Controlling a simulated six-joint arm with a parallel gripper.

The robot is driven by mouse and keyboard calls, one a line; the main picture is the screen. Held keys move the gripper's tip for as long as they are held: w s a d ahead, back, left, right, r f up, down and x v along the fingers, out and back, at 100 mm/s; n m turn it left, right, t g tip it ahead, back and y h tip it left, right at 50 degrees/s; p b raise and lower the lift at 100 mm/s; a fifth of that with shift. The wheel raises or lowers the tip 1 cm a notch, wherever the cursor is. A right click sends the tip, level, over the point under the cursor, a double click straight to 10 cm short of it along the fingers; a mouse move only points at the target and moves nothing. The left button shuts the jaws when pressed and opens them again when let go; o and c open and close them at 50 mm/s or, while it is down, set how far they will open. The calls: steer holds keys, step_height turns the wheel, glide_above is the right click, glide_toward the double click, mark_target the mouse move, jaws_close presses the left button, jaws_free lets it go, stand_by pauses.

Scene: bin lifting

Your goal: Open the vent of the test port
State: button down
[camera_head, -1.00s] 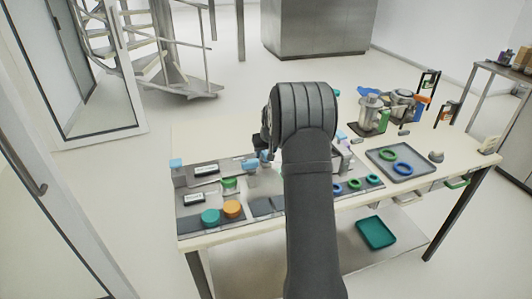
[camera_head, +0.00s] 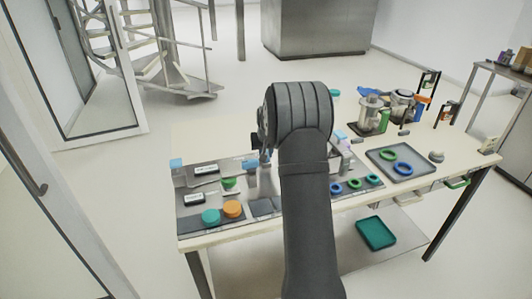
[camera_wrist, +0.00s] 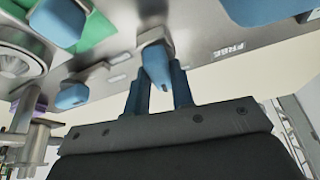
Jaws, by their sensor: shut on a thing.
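In the wrist view my gripper (camera_wrist: 160,80) has its two dark blue fingers on either side of a light blue lever (camera_wrist: 154,62) on a grey panel (camera_wrist: 200,38). It is shut on this lever. Other blue levers stand on the panel, one at the left (camera_wrist: 70,96) and one at the top right (camera_wrist: 250,8). A label reading "FREE" (camera_wrist: 229,50) lies right of the held lever. I cannot tell from any label that the held lever is the test port's vent. In the head view my gripper (camera_head: 262,142) is mostly hidden behind my arm.
The bench panel carries a green knob (camera_head: 229,183), a teal disc (camera_head: 210,217), an orange disc (camera_head: 232,208) and small displays (camera_head: 194,198). To the right, a grey tray (camera_head: 421,173) holds rings, with metal vessels (camera_head: 370,108) behind. A teal bin (camera_head: 376,232) sits below.

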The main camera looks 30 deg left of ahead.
steer(key=m, duration=0.2)
steer(key=m+h, duration=0.1)
steer(key=m, duration=0.1)
steer(key=shift+a+t+h, duration=0.15)
steer(key=shift+t+h, duration=0.15)
steer(key=m, duration=0.2)
steer(key=m+h, duration=0.1)
steer(key=m, duration=0.1)
steer(key=shift+a+h, duration=0.1)
steer(key=shift+h, duration=0.2)
steer(key=m+h, duration=0.1)
steer(key=m, duration=0.2)
steer(key=shift+a+m, duration=0.1)
steer(key=shift+m, duration=0.2)
steer(key=shift+m+g+h, duration=0.5)
steer(key=shift+m+h, duration=0.3)
steer(key=shift+m, duration=1.2)
steer(key=c, duration=1.2)
jaws_free()
steer(key=shift+c, duration=0.2)
